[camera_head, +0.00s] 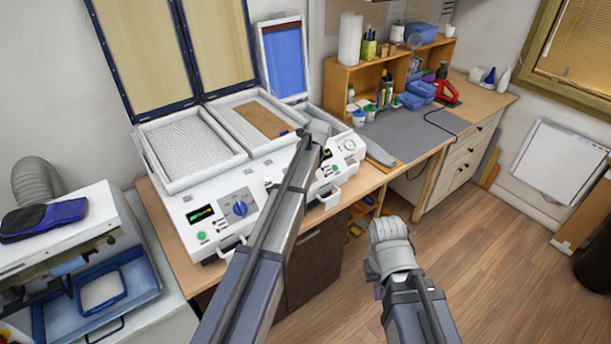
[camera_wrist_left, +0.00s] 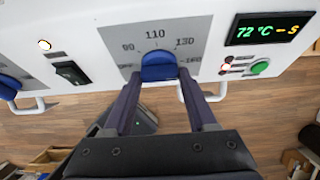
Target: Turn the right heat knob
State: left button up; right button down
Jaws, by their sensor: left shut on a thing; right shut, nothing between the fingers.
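The right heat knob (camera_wrist_left: 158,67) is a blue dial under a grey scale marked 90, 110, 130 and 160, on the front of the white machine (camera_head: 178,205). My left gripper (camera_wrist_left: 158,80) is shut on it, one finger on each side. In the head view my left arm hides this knob and the fingertips. The right display (camera_wrist_left: 268,28) reads 72 °C, with a green button (camera_wrist_left: 260,68) below it. My right gripper (camera_head: 388,245) is shut and empty, away from the machine above the floor.
The left heat knob (camera_head: 238,207) and left display (camera_head: 200,214) are on the same panel. A black switch (camera_wrist_left: 71,73) sits left of the held knob. White handles stick out below the panel. A workbench with a wooden shelf (camera_head: 378,72) stands to the right.

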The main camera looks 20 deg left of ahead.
dwell(0.4)
pick_arm(q)
jog(key=o, duration=1.4)
jog(key=shift+c, duration=0.2)
jog(key=p+v, duration=0.7)
jog(key=v, duration=0.1)
jog(key=shift+p, duration=0.3)
jog(key=shift+f, duration=0.15)
